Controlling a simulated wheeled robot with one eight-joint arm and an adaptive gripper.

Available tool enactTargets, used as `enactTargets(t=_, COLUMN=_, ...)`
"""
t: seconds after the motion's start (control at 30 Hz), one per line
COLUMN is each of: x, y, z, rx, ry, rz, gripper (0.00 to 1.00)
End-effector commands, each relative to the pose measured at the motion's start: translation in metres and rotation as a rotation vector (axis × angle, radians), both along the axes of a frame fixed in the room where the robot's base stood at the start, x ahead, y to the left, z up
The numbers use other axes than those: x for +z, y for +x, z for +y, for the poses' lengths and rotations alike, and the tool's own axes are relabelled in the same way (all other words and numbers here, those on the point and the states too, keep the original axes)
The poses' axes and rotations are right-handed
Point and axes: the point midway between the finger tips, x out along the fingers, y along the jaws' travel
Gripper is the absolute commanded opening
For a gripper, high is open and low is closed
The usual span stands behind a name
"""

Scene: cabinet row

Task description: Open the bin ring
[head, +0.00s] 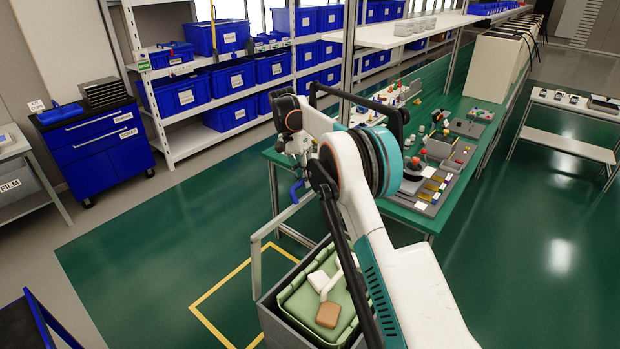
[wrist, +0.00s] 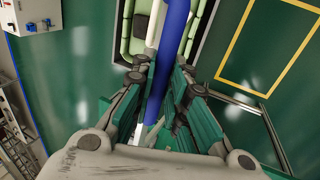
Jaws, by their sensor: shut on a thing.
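The bin (head: 268,318) is a grey box with a green lining, seen at the bottom of the head view; its green inside also shows at the top of the wrist view (wrist: 137,30). The bin ring (head: 256,262) is a light grey frame, tilted up above the bin's left side. A blue handle (head: 296,189) sits at its raised end. In the wrist view a blue bar (wrist: 174,28) runs between the fingers. My gripper (wrist: 160,88) is shut on this blue handle. My arm hides the ring's right part and most of the grip in the head view.
A white piece and a brown block (head: 328,314) lie in the bin. A yellow outline (head: 222,286) marks the floor beside it. A green workbench (head: 425,222) with several small parts stands just behind and right. Open green floor (head: 150,255) lies to the left.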

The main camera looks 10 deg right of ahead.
Motion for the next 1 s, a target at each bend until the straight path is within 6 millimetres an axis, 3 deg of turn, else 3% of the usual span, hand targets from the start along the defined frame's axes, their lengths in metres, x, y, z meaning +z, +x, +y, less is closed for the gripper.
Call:
enactTargets(t=0.6, x=-0.0029, y=0.0043, z=0.0026, rx=0.000, ry=-0.007, rz=0.009, gripper=0.00)
enactTargets(t=0.63, x=-0.0029, y=0.0043, z=0.0026, rx=0.000, ry=-0.007, rz=0.009, gripper=0.21)
enactTargets(t=0.7, x=-0.0026, y=0.0042, z=0.0025, rx=0.000, ry=-0.008, rz=0.010, gripper=0.35)
enactTargets(t=1.0, x=-0.0006, y=0.0038, z=0.0022, rx=-0.001, ry=-0.009, rz=0.011, gripper=0.35)
